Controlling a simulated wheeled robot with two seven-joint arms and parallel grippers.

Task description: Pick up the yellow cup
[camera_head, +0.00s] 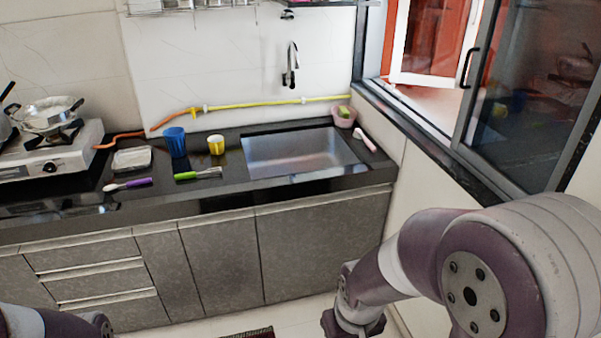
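The yellow cup (216,145) stands upright on the dark countertop, just left of the sink and right of a taller blue cup (175,142). It is small, with a pale interior. No gripper is near it. My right arm comes in from the right side, low in front of the cabinets, and its gripper fingers are not visible. Only a small piece of my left arm shows at the lower left corner, and its gripper is out of the frame.
The sink (300,153) lies right of the cup. A green-handled utensil (198,174), a purple-handled one (127,184) and a clear dish (131,159) lie on the counter (240,188). A stove (50,150) with a pan is at left; a pink bowl (344,116) is behind the sink.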

